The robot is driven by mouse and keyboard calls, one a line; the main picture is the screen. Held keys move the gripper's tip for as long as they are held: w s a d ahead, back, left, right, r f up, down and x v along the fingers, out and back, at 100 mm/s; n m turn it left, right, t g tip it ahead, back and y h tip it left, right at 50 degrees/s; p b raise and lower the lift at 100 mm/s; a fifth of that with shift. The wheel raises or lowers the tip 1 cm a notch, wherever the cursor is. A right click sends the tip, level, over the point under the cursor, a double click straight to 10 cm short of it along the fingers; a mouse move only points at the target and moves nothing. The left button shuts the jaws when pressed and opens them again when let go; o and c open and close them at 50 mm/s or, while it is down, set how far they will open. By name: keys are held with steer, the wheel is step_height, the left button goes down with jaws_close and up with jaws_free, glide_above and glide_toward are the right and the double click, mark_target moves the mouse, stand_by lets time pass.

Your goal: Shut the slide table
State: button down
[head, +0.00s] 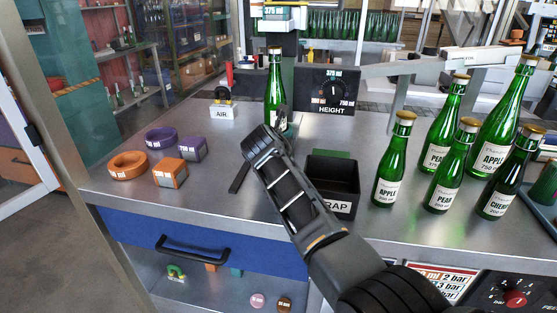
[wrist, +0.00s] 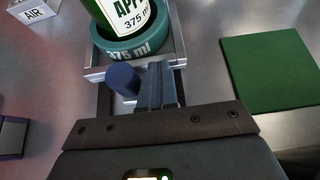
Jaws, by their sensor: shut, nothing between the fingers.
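The slide table (wrist: 176,47) is a metal tray on dark rails, seen in the wrist view. A teal ring marked 375 ml (wrist: 130,50) sits on it around the base of an upright green bottle (wrist: 118,12). A dark blue knob (wrist: 122,78) stands at its front edge. My gripper (wrist: 155,82) is shut and empty, just right of the knob and close to the tray's front; I cannot tell if it touches. In the head view the bottle (head: 273,92) stands behind my gripper (head: 283,112), which hides most of the slide table. A dark rail (head: 240,177) shows left of my arm.
A black scrap bin (head: 333,190) stands to the right of my arm, with several green bottles (head: 440,160) beyond it. Orange and purple rings and blocks (head: 130,165) lie at left. The AIR sign (head: 222,113) and HEIGHT dial box (head: 330,88) stand behind.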

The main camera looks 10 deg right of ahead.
steer(key=shift+w+d+f, duration=0.15)
steer(key=shift+w+d, duration=0.1)
steer(key=shift+w, duration=0.4)
steer(key=shift+w+d+r, duration=0.1)
steer(key=shift+w+r, duration=0.15)
